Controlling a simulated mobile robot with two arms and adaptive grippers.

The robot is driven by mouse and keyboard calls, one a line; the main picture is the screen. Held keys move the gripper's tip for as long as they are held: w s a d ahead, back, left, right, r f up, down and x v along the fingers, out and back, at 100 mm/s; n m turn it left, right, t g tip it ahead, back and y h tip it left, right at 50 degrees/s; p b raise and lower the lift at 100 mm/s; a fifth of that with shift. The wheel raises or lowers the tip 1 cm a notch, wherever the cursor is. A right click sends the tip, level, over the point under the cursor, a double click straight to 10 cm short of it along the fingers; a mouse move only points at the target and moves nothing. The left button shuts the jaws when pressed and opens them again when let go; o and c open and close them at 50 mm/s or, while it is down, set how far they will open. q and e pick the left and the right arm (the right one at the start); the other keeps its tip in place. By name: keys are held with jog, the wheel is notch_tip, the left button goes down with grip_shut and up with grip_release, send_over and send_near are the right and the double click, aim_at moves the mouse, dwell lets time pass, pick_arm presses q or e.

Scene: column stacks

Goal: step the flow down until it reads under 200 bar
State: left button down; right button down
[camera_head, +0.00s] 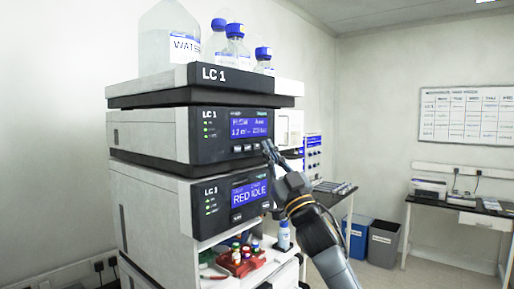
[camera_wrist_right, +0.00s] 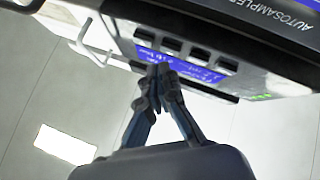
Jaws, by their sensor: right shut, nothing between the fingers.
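The upper LC 1 module (camera_head: 160,135) has a blue display (camera_head: 249,128) with small text; I can make out about "1.2 ml" at left, but the bar figure is too blurred to read. A row of small buttons (camera_head: 247,148) sits under the display. My right gripper (camera_head: 267,149) is shut and empty, its fingertips at the right end of that row; I cannot tell whether they touch a button. In the right wrist view the shut fingertips (camera_wrist_right: 158,68) overlap a blue display (camera_wrist_right: 190,68) below several dark buttons (camera_wrist_right: 199,54). My left gripper is not in view.
The lower LC 1 module (camera_head: 155,210) reads "RED IDLE". Bottles with blue caps (camera_head: 236,50) stand on the top tray (camera_head: 150,92). A red rack of vials (camera_head: 240,262) and a small bottle (camera_head: 284,237) stand below. Bins (camera_head: 383,243) and a side table (camera_head: 460,210) are at right.

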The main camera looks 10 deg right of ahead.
jog(key=shift+w+a, duration=0.1)
jog(key=shift+w, duration=0.05)
jog(key=shift+w+a, duration=0.2)
dwell(0.3)
jog(key=shift+w+a, duration=0.25)
jog(key=shift+w, duration=0.05)
dwell(0.9)
jog(key=shift+s+d, duration=0.55)
jog(key=shift+s, duration=0.15)
jog(key=s+d, duration=0.1)
jog(key=s, duration=0.1)
jog(key=s+d+p, duration=0.1)
jog(key=s+d, duration=0.1)
dwell(0.5)
jog(key=shift+w, duration=0.1)
dwell(0.4)
